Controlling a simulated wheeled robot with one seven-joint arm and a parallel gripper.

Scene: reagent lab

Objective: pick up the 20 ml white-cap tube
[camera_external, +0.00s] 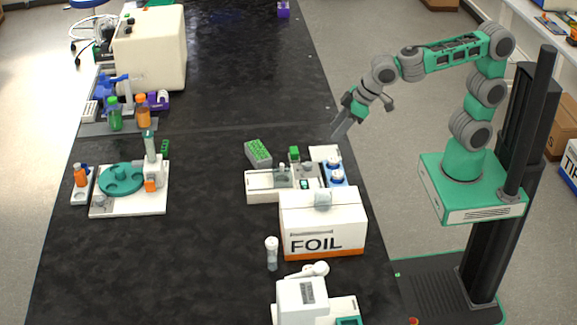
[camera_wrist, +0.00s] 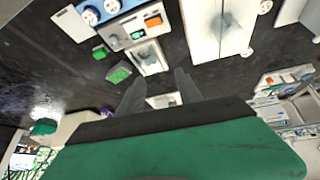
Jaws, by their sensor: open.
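The tube with a white cap (camera_external: 272,253) stands upright on the black bench, just left of the FOIL box, in the external view. Its volume mark is too small to read. A small round white thing (camera_wrist: 247,53) beside the box in the wrist view may be its cap; I cannot tell for sure. My gripper (camera_external: 340,130) is above the bench's right edge, well behind and above the tube, and apart from it. In the wrist view my gripper (camera_wrist: 158,88) has its two fingers apart with nothing between them.
The FOIL box (camera_external: 325,223) stands right beside the tube. A white device (camera_external: 302,299) is in front of it, with a spoon-like white item nearby. Behind the box are a white tray station (camera_external: 266,191) and a green rack (camera_external: 258,152). The bench left of the tube is clear.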

